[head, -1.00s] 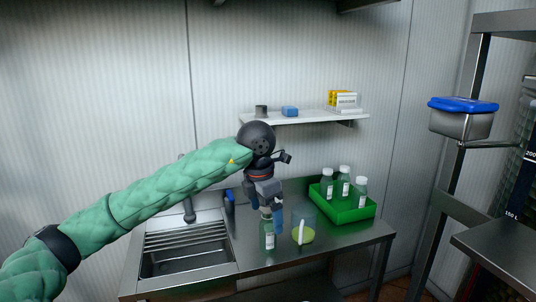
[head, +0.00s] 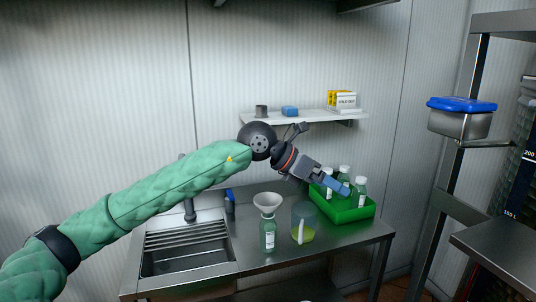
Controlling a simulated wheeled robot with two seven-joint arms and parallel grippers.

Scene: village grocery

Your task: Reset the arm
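My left arm in its green sleeve reaches in from the left. My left gripper (head: 342,189) points down and right, in front of the bottles in the green crate (head: 350,214). I cannot tell from this angle whether its fingers are open or shut. I see nothing hanging from it. My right gripper is not in view.
A bottle (head: 268,236) with a pale funnel (head: 267,202) on top stands on the steel counter. A clear jug (head: 304,222) with yellow-green liquid is beside it. A sink (head: 187,254) is at left. A shelf (head: 300,118) is behind. A blue-lidded container (head: 460,117) is at right.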

